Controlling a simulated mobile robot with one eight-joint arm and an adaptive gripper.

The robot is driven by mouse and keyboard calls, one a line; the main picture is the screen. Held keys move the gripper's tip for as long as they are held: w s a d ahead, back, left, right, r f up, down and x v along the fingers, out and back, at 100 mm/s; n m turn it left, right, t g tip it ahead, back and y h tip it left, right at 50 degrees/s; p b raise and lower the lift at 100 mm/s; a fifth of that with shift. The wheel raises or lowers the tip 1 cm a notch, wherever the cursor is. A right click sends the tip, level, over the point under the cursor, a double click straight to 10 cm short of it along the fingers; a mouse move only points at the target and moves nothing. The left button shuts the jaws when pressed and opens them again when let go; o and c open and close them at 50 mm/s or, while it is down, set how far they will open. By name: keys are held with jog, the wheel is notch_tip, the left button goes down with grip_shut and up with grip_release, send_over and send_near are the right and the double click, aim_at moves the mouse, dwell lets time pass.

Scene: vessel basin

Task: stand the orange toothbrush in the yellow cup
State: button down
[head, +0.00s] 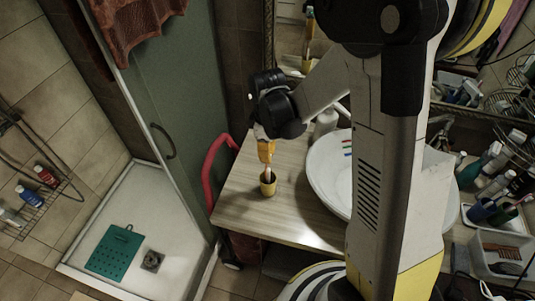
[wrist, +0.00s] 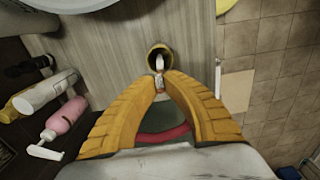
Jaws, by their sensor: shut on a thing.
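The yellow cup (head: 268,188) stands upright on the wooden counter, left of the basin. It also shows in the wrist view (wrist: 151,50), just beyond my fingertips, with its dark mouth facing the camera. My gripper (head: 266,160) is above the cup, fingers pointing down, shut on the toothbrush. The toothbrush (head: 268,173) hangs roughly upright below the fingers, and only a short pale part of it shows. In the wrist view the toothbrush's pale end (wrist: 159,64) overlaps the cup's mouth. How deep it reaches is unclear. My fingers hide the rest.
The white basin (head: 322,180) is right of the cup, with small coloured items in it. In the wrist view a pink pump bottle (wrist: 66,115) and a white bottle (wrist: 40,93) lie at left. The counter (head: 240,205) around the cup is clear. A red rail (head: 209,165) runs beside its left edge.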

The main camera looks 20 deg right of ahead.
jog(key=c, duration=1.5)
grip_release()
notch_tip(320, 180, up, 12)
jog(key=shift+f, duration=0.1)
jog(key=s+f+m+t+b, duration=0.2)
jog(key=s+f+m+b, duration=0.1)
jog(key=s+b, duration=0.1)
jog(key=s+f+m+t+b, duration=0.2)
jog(key=s+f+m+b, duration=0.1)
jog(key=b, duration=0.3)
jog(key=s+f+m+t+b, duration=0.3)
jog(key=s+m+b, duration=0.1)
jog(key=s+b, duration=0.1)
jog(key=shift+s+f+m+b, duration=0.15)
jog(key=shift+s+m+b, duration=0.25)
jog(key=shift+b, duration=0.05)
